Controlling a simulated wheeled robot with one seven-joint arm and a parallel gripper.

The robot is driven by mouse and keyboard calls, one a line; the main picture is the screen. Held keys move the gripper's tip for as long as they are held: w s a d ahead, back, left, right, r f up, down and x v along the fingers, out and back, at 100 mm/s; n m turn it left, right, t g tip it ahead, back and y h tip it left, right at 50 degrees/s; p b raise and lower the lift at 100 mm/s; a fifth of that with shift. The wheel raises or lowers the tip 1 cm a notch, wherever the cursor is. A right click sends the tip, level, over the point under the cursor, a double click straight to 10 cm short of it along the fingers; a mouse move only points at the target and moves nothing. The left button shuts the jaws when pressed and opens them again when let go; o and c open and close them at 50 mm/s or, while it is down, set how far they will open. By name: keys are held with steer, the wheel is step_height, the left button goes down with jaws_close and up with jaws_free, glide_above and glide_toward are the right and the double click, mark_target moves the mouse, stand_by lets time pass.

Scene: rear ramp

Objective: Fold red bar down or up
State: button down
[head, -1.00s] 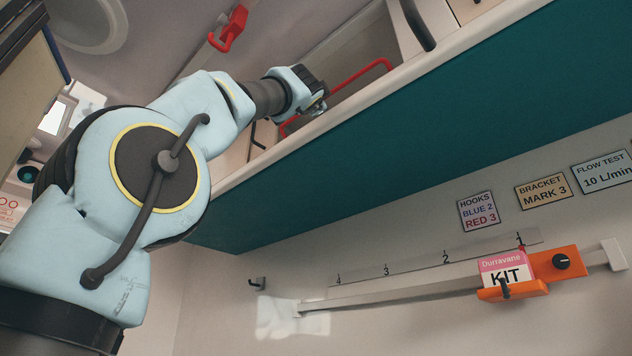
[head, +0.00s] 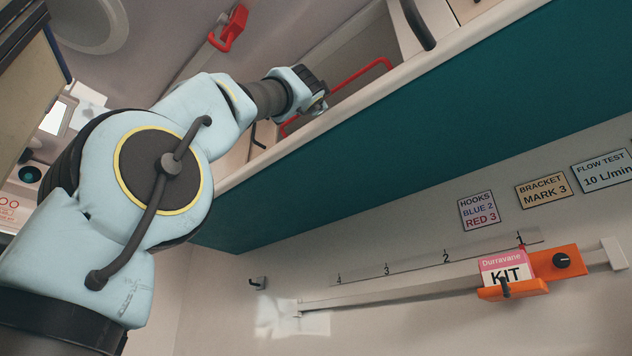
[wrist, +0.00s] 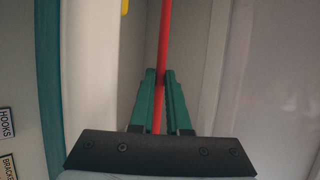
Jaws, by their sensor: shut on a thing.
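The red bar (head: 362,72) is a thin bent rod at the front opening of the overhead compartment in the head view. Its right end bends down to the ledge, and its left part passes behind my gripper. My gripper (head: 320,106) is at the left part of the bar. In the wrist view the bar (wrist: 163,45) runs upright between the green fingers of my gripper (wrist: 159,85), which are shut on it. In the head view the fingertips are mostly hidden by the wrist.
A pale ledge (head: 455,52) and teal panel (head: 400,130) run below the compartment. A dark handle (head: 418,24) is to the right. A red hook (head: 229,28) hangs at the upper left. Below, an orange bracket with a KIT box (head: 505,272) sits on a wall rail.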

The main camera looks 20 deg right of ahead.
steer(key=shift+s+a+r+t, duration=0.3)
steer(key=shift+s+a+r, duration=0.15)
steer(key=shift+a, duration=0.1)
steer(key=c, duration=1.2)
jaws_free()
steer(key=shift+a, duration=0.15)
steer(key=o, duration=0.3)
steer(key=shift+w+d+f, duration=0.2)
steer(key=shift+d, duration=0.1)
steer(key=shift+r, duration=0.1)
